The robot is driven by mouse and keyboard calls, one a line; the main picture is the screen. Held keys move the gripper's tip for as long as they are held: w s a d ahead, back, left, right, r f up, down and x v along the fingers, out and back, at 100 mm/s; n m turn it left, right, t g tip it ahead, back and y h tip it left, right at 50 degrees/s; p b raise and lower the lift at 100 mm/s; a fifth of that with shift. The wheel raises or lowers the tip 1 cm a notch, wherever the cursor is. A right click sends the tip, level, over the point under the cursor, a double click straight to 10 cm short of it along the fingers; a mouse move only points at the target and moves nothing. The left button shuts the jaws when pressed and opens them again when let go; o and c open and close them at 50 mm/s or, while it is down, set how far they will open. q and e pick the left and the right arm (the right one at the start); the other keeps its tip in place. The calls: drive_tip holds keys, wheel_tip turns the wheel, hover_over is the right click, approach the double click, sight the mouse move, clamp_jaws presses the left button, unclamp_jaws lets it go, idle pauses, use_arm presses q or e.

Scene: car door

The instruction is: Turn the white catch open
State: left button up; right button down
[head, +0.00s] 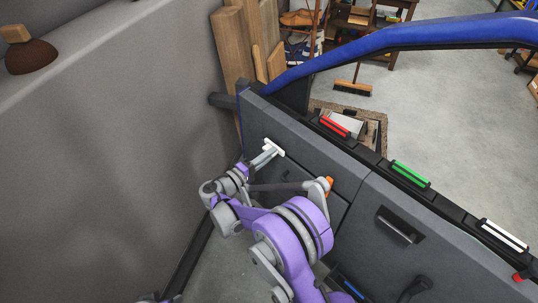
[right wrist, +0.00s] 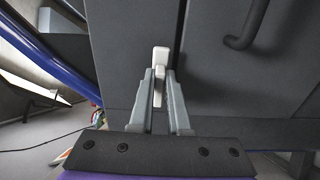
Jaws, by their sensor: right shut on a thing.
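The white catch (head: 275,147) is on the inner panel of the dark grey car door (head: 350,172), near its left end. It also shows in the right wrist view (right wrist: 161,55) as a small white T-shaped piece. My right gripper (head: 265,156) reaches it from below left in the head view. In the right wrist view its two grey fingers (right wrist: 160,80) lie on either side of the catch's stem and are shut on it. The fingers cover part of the stem.
Red (head: 334,126), green (head: 411,174) and white (head: 503,235) strips line the door's top ledge. A dark recessed handle (head: 399,226) is to the right. A grey wall (head: 110,150) stands close on the left. Wooden planks (head: 247,40) lean behind the door.

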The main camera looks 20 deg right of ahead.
drive_tip(key=c, duration=0.9)
unclamp_jaws()
drive_tip(key=p+v, duration=0.1)
drive_tip(key=v, duration=1)
drive_tip(key=shift+d, duration=0.1)
